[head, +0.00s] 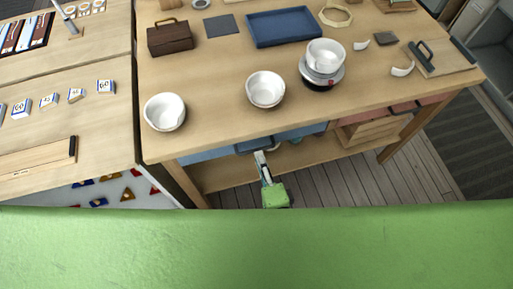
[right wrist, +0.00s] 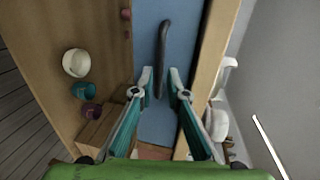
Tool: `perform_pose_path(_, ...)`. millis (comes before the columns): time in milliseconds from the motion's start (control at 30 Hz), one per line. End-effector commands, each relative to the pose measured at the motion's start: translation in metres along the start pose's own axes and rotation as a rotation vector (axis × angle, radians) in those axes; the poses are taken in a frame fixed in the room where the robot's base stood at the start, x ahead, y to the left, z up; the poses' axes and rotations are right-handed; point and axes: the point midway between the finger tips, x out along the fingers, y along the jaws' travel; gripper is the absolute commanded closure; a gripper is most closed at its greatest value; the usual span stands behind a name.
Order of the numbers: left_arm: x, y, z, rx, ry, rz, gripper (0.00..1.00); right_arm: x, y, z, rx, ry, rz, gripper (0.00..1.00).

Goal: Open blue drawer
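The blue drawer (head: 207,153) is under the front edge of the wooden table; its front also fills the middle of the right wrist view (right wrist: 182,30). It looks shut. Its dark bar handle (right wrist: 163,45) runs lengthwise up the picture in the right wrist view. My right gripper (right wrist: 161,70) is open, its two fingers on either side of the handle's lower part, with gaps visible; whether it touches the handle I cannot tell. In the head view the right gripper (head: 262,160) reaches up to the drawer front from the floor side. My left gripper is not in view.
The tabletop (head: 210,80) holds white bowls (head: 265,89), a blue tray (head: 284,27) and a brown box (head: 170,37). A pinkish drawer (head: 405,107) is at right. The lower shelf (head: 220,178) carries a white bowl (right wrist: 76,63) and cups (right wrist: 83,90).

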Motion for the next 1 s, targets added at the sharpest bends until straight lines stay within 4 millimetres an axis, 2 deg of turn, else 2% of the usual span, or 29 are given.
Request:
perform_pose_path(100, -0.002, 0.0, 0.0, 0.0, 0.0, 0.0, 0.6, 0.022, -0.001, 0.0, 0.0, 0.0, -0.001, 0.86)
perform_pose_path(333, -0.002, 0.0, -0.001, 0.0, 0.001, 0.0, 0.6, 0.045, 0.0, 0.0, -0.001, 0.0, 0.0, 0.86)
perform_pose_path(667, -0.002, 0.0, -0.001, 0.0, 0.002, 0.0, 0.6, 0.049, 0.001, 0.0, -0.001, -0.001, 0.001, 0.86)
perform_pose_path(733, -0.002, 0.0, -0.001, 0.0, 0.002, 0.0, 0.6, 0.049, 0.001, 0.0, -0.001, -0.001, 0.001, 0.99)
perform_pose_path(1000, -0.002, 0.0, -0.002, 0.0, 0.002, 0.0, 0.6, 0.047, 0.001, 0.0, -0.001, -0.001, 0.002, 1.0)
